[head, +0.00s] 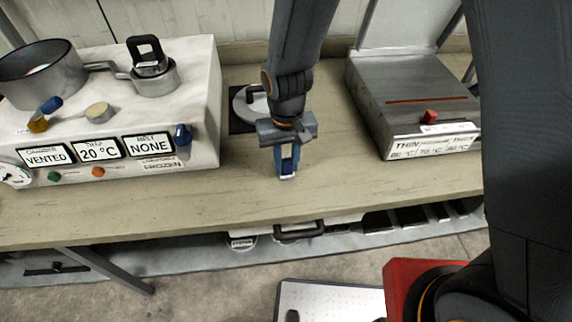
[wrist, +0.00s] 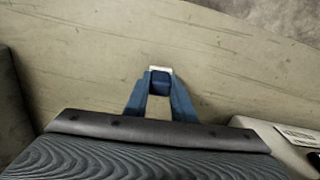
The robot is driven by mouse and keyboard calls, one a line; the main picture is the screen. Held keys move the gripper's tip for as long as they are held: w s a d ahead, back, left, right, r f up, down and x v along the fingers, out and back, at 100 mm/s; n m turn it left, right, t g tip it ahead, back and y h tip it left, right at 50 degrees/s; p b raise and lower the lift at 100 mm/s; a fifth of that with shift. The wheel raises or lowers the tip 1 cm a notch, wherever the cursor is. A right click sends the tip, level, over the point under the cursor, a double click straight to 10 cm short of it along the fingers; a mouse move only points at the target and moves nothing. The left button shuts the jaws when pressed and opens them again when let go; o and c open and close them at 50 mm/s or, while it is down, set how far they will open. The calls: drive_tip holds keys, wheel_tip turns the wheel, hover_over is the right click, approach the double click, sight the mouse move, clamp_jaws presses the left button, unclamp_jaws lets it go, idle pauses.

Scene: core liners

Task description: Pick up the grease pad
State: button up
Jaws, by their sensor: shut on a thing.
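My gripper (head: 287,172) points down over the bare wooden bench between the two machines. Its blue fingers are close together at the tips and shut on a small pale block, which I take to be the grease pad (wrist: 160,70). In the wrist view only the pad's white end shows past the fingertips (wrist: 160,83); the rest is hidden between them. In the head view the pad (head: 287,177) is a small white patch at the tips. I cannot tell whether it touches the bench.
A white machine (head: 205,100) with pots, a tan disc (head: 98,112) and display labels stands at left. A grey metal unit (head: 400,85) with a red knob stands at right. A round metal plate (head: 243,103) lies behind my gripper. Bare bench (head: 330,170) surrounds it.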

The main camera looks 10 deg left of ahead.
sight(286, 160)
drive_tip(key=shift+r+b, duration=1.1)
drive_tip(key=shift+r, duration=3.85)
drive_tip(key=shift+o, duration=1.1)
drive_tip(key=shift+c, duration=0.8)
